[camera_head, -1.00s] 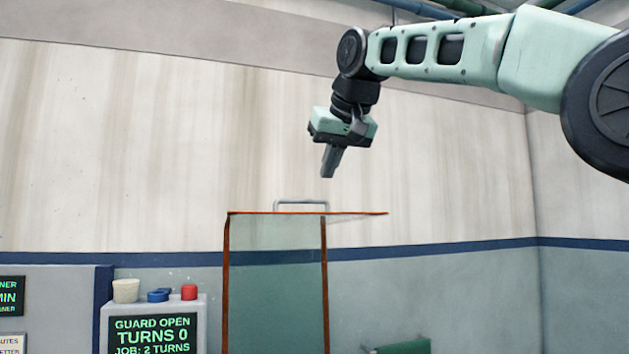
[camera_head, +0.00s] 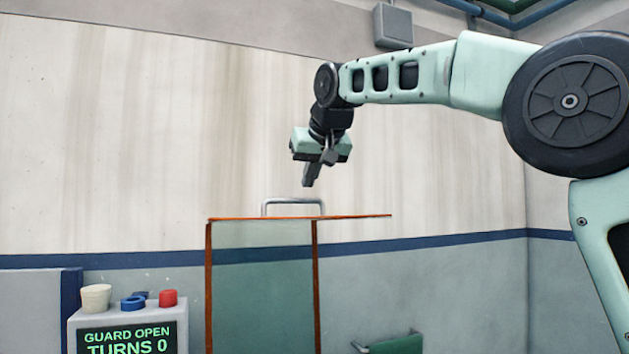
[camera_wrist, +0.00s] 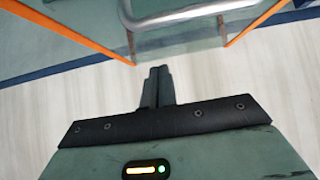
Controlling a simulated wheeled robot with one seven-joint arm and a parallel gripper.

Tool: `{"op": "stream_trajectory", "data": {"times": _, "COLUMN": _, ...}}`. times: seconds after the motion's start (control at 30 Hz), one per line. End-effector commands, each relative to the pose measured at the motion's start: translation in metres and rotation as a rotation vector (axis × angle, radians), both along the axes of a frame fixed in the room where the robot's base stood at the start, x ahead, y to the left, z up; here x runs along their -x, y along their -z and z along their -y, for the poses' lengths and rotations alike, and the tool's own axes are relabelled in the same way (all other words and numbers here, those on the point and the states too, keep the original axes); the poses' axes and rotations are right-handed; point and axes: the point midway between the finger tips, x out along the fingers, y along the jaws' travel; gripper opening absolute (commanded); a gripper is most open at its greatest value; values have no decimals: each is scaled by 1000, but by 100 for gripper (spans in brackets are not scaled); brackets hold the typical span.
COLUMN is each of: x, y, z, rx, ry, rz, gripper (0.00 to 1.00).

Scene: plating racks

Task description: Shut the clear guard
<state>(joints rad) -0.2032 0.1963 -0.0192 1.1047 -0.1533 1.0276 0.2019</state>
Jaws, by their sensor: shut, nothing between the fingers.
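The clear guard (camera_head: 262,280) stands raised in the head view, a see-through panel with orange-brown edges. A grey metal handle (camera_head: 293,206) sits on its top edge. A display reading GUARD OPEN, TURNS 0 (camera_head: 127,338) stands at lower left. My gripper (camera_head: 308,184) is shut and empty, pointing down a little above the handle and not visibly touching it. In the wrist view the fingers of my gripper (camera_wrist: 158,72) are together, with the handle (camera_wrist: 185,14) and orange guard edges (camera_wrist: 263,22) just beyond the tips.
On the display's box are a cream cup (camera_head: 96,298), a blue ring (camera_head: 133,303) and a red button (camera_head: 168,298). A green object (camera_head: 397,344) with a grey handle is at lower right. The air around the guard's top looks clear.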

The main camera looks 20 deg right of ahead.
Motion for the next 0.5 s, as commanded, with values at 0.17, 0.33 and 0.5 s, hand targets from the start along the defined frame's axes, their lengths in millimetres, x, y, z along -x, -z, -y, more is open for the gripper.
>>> {"op": "stream_trajectory", "data": {"times": 0.17, "x": 4, "y": 12, "z": 0, "rx": 0, "ry": 0, "rz": 0, "gripper": 0}}
{"op": "stream_trajectory", "data": {"times": 0.33, "x": 18, "y": 20, "z": 0, "rx": 0, "ry": 0, "rz": 0, "gripper": 0}}
{"op": "stream_trajectory", "data": {"times": 0.5, "x": 25, "y": 25, "z": 0, "rx": 0, "ry": 0, "rz": 0, "gripper": 0}}
